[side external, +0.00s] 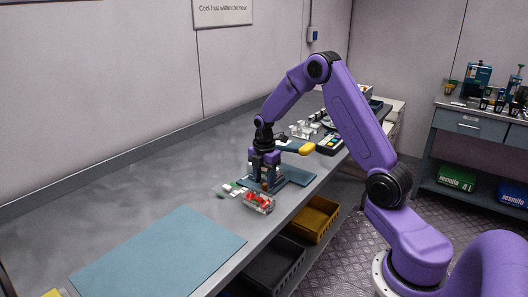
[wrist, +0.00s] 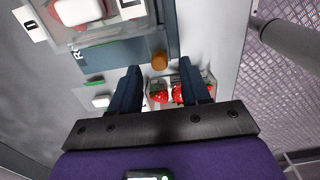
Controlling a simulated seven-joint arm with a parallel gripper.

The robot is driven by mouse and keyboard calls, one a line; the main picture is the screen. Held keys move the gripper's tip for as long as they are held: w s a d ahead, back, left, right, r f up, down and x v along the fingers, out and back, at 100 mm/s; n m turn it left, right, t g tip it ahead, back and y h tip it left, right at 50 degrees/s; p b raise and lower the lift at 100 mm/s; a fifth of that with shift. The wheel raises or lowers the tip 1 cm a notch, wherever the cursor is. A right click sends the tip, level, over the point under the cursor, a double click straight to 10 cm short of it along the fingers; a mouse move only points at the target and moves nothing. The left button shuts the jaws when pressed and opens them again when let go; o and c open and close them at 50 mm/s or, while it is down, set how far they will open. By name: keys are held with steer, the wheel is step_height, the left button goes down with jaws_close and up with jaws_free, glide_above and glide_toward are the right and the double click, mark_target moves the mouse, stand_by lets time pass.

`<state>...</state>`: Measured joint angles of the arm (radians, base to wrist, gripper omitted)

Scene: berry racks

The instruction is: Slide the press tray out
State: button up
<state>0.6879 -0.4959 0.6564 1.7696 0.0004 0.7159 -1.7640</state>
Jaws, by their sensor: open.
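My gripper (side external: 266,184) points down over the bench at the near edge of a small dark teal board (side external: 298,176). In the wrist view, its two dark fingers (wrist: 160,68) are apart, with a round orange-brown knob (wrist: 159,60) showing between and just beyond their tips. The knob sits at the edge of the teal board (wrist: 115,52). I cannot tell whether this board is the press tray or whether the fingers touch the knob. A clear box of red berries (side external: 258,202) lies close by; it also shows between the fingers in the wrist view (wrist: 178,90).
A clear fixture with a pale block (wrist: 80,11) stands on the board. Small white and green pieces (side external: 227,188) lie left of my gripper. A yellow-handled tool (side external: 306,149) lies behind. A large teal mat (side external: 160,252) is bare. Yellow (side external: 314,220) and dark bins sit below the bench edge.

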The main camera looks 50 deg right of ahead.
step_height(320, 180, up, 16)
steer(key=shift+f, duration=0.25)
steer(key=shift+a, duration=0.15)
stand_by(0.3)
steer(key=s+a+m, duration=0.1)
steer(key=s+a, duration=0.5)
steer(key=a, duration=0.3)
steer(key=s+a+m, duration=0.1)
steer(key=s+a, duration=0.6)
steer(key=a, duration=0.2)
steer(key=s+a+f+m, duration=0.1)
steer(key=s, duration=0.9)
steer(key=s+a+f+m, duration=0.2)
steer(key=s, duration=0.7)
steer(key=shift+s+f, duration=0.25)
steer(key=shift+s, duration=0.15)
